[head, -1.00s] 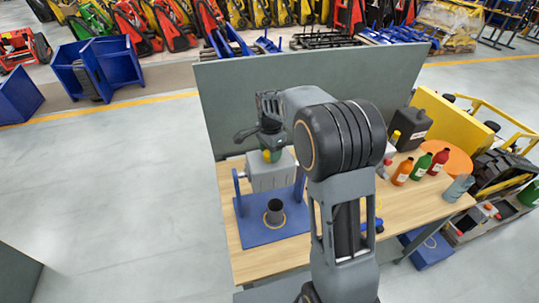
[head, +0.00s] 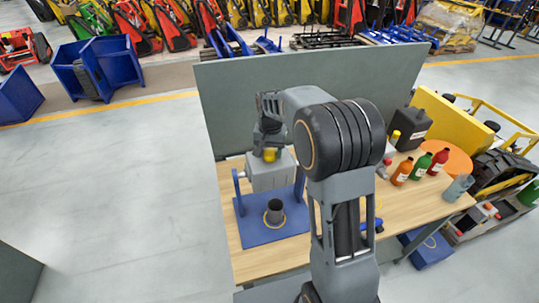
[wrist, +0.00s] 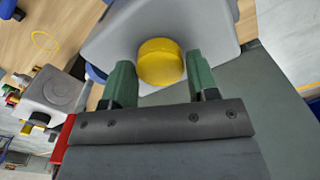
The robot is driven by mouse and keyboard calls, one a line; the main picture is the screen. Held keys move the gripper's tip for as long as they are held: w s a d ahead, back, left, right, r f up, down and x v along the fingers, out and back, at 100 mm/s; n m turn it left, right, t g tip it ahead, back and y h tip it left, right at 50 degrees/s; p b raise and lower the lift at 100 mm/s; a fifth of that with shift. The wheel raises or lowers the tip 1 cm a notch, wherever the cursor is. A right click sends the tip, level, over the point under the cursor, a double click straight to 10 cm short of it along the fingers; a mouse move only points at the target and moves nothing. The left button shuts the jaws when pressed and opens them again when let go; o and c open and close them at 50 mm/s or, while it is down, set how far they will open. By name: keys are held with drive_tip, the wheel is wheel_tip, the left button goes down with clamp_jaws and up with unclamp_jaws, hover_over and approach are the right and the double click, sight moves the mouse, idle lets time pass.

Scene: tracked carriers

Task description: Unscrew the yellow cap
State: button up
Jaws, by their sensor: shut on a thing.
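The yellow cap (head: 270,154) sits on top of a grey housing (head: 268,178), held in a blue stand (head: 262,236) on the workbench. In the wrist view the cap (wrist: 160,62) is round and lies between the two green fingers of my gripper (wrist: 160,78). My gripper is shut on the cap, one finger on each side of it. In the head view my gripper (head: 264,145) is above the cap and partly hides it. The cap's underside and thread are hidden.
A grey panel (head: 220,105) rises behind the bench. Several bottles (head: 421,166) and a dark canister (head: 410,128) stand on the right.

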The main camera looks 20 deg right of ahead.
drive_tip(key=shift+n, duration=0.3)
drive_tip(key=n, duration=0.3)
drive_tip(key=shift+n, duration=0.4)
drive_tip(key=n, duration=0.5)
drive_tip(key=shift+n, duration=0.4)
drive_tip(key=o, duration=0.7)
